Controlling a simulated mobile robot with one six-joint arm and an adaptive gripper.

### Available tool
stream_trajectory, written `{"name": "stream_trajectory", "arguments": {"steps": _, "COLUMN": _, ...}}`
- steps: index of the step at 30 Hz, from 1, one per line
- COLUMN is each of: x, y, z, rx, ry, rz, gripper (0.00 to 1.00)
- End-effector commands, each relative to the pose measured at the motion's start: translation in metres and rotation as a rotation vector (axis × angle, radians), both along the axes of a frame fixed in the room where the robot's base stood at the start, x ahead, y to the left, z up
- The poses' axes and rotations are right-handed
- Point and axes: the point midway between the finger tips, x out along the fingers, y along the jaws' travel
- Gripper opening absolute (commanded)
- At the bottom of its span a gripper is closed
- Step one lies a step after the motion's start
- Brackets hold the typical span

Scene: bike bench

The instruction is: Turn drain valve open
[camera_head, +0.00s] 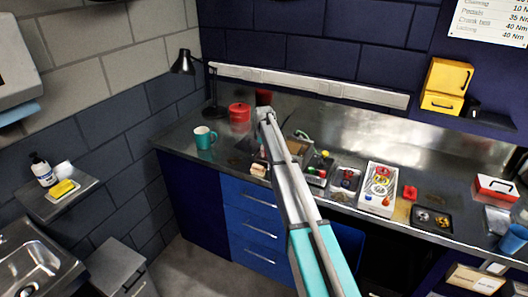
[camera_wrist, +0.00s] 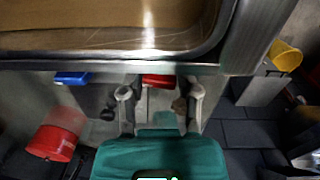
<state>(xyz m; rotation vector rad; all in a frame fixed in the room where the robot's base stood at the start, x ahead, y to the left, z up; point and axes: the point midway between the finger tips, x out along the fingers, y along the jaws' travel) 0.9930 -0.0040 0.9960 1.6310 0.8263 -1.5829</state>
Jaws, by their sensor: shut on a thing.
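In the wrist view a metal tank (camera_wrist: 150,66) with brown liquid or a brown floor fills the top. Below its rim sits a small red part (camera_wrist: 158,81), which looks like the drain valve's handle. My gripper (camera_wrist: 159,97) has one finger on each side of this red part and is shut on it; the exact contact is hard to see. A blue part (camera_wrist: 72,78) sits under the rim to the left.
On the bench (camera_head: 185,140) stand a teal mug (camera_head: 204,138), a red canister (camera_head: 239,113) and a desk lamp (camera_head: 184,64). A white tray of parts (camera_head: 378,190) and a black tray (camera_head: 431,220) lie to the right.

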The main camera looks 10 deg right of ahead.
Motion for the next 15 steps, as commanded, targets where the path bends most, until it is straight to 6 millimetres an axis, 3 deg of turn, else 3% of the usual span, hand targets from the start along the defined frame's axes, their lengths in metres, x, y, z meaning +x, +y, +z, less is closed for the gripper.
{"name": "stream_trajectory", "arguments": {"steps": 15, "x": -0.0003, "y": 0.0014, "z": -0.0003, "rx": 0.000, "ry": 0.001, "rz": -0.448, "gripper": 0.00}}
